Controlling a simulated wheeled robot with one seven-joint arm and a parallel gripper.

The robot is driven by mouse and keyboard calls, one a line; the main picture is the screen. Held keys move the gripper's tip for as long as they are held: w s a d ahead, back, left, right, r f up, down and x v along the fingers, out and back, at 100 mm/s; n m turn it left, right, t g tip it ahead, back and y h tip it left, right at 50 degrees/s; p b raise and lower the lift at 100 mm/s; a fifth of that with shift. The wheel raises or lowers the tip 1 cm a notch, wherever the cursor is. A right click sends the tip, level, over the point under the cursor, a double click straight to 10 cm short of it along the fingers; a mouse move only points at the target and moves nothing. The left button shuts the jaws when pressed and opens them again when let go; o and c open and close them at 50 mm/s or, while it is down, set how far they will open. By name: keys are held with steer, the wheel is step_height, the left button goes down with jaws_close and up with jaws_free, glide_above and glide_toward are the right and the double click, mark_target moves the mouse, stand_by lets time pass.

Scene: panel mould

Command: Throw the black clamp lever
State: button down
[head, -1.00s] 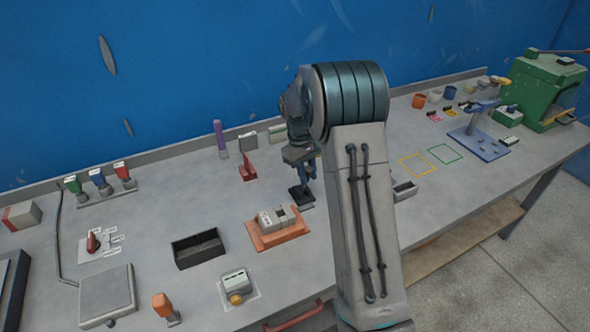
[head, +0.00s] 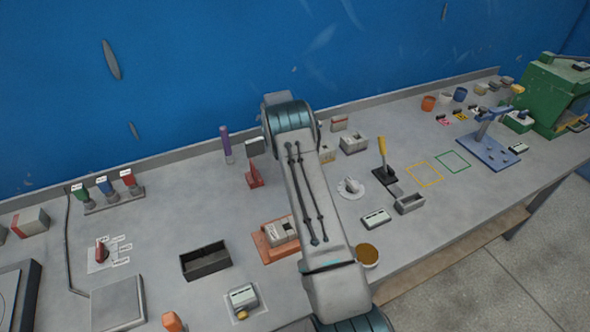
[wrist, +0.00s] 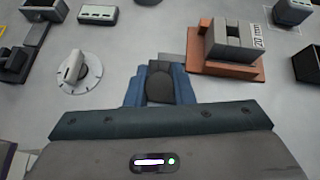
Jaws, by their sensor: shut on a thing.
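In the wrist view, the blue fingers of my gripper (wrist: 159,98) are closed around a dark rounded piece, which looks like the handle of the black clamp lever (wrist: 160,88). A dark grey flat block (wrist: 172,68) shows just beyond it, probably its base. How far the lever is tilted cannot be made out. In the head view, my own arm hides both the gripper and the clamp lever.
An orange block fixture (head: 268,249) with grey blocks sits close beside the gripper; it also shows in the wrist view (wrist: 225,70). A white dial (head: 351,187), a yellow-handled lever (head: 382,150) and a black open box (head: 206,262) stand around. A red lever (head: 254,175) stands behind.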

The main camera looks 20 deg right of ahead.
steer(key=shift+w+d+g, duration=0.1)
steer(key=shift+w+g, duration=0.15)
steer(key=shift+g, duration=0.05)
stand_by(0.4)
steer(key=c, duration=1.3)
jaws_free()
steer(key=shift+w+f, duration=0.1)
steer(key=shift+o, duration=0.2)
steer(key=shift+r, duration=0.3)
step_height(320, 180, up, 4)
steer(key=shift+r+p, duration=0.15)
steer(key=shift+p, duration=0.8)
steer(key=s+d+r+b, duration=0.4)
steer(key=s+d+r, duration=0.2)
steer(key=s+d, duration=0.1)
steer(key=shift+s+d+b, duration=0.35)
steer(key=shift+s+d, duration=0.05)
steer(key=shift+s, duration=0.4)
